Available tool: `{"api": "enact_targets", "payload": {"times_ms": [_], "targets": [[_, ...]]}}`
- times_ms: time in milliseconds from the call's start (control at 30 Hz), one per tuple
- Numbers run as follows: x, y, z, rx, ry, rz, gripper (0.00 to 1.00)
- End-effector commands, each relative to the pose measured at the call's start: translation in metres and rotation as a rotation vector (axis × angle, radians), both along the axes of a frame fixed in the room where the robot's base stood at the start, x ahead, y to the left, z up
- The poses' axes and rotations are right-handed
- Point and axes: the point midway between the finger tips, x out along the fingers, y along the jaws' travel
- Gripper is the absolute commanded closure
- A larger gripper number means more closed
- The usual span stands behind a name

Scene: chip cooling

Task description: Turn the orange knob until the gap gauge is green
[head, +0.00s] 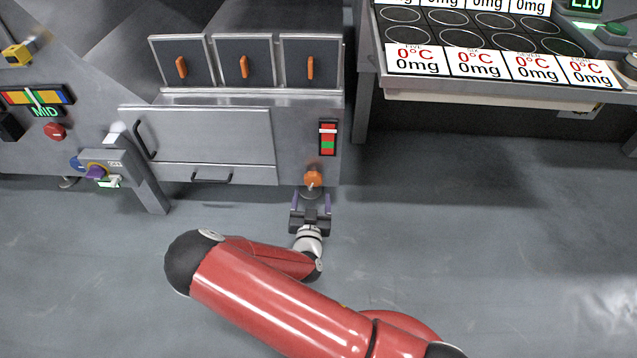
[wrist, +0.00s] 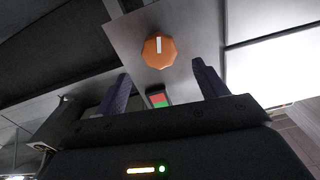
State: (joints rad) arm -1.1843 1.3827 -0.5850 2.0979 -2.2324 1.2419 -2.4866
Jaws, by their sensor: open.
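The orange knob (head: 313,178) sits at the lower right corner of the grey machine's front. In the wrist view the knob (wrist: 159,50) is a faceted orange disc with a white mark on its face. The gap gauge (head: 328,137) is a small upright strip above the knob, red with a green block in its lower part and a white marker near the top, on red. The gauge also shows in the wrist view (wrist: 158,99). My gripper (head: 311,200) is open just in front of the knob. Its two purple fingers are apart, and the knob appears beyond and between them, not gripped.
Three small doors with orange handles (head: 244,67) are above. A drawer panel (head: 205,140) lies left of the knob. A control box with a purple knob (head: 97,171) stands at the left. A table with marked circles (head: 470,62) is at the right. The floor (head: 480,230) is clear.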

Motion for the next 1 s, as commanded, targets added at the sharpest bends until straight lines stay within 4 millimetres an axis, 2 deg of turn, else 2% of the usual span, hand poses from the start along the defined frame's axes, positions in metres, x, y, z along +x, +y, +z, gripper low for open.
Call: {"api": "enact_targets", "payload": {"times_ms": [500, 867, 1000], "targets": [[0.069, -0.003, -0.001, 0.0, -0.001, -0.001, 0.28], [0.076, -0.003, 0.0, 0.0, 0.001, -0.001, 0.28], [0.076, -0.003, 0.0, 0.0, 0.001, -0.001, 0.45]]}}
